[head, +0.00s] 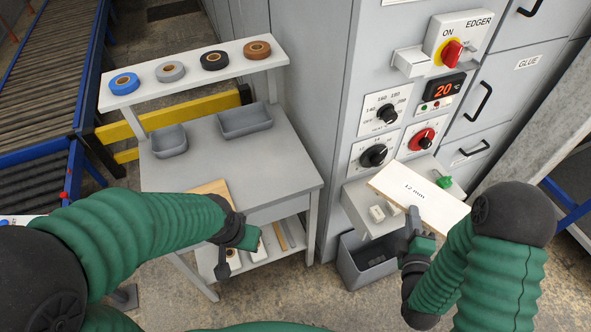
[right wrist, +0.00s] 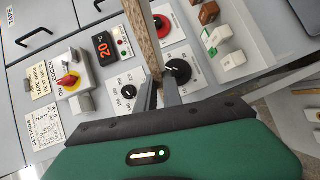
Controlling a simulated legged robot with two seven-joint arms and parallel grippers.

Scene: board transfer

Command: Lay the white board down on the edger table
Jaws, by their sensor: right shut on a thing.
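The white board (head: 418,203), marked "12 mm", is held in my right gripper (head: 412,226) in front of the edger. In the head view it overlaps the grey edger table (head: 358,208); I cannot tell whether it touches it. In the right wrist view the board (right wrist: 147,38) shows edge-on, its brown edge between the two fingers (right wrist: 158,92). My left gripper (head: 226,258) hangs at the front edge of the grey workbench, beside a tan board (head: 212,188); its fingers are too unclear to tell open from shut.
The edger's control panel (head: 387,112) rises behind. A grey bin (head: 350,262) stands below. The workbench (head: 200,165) at left has free top space.

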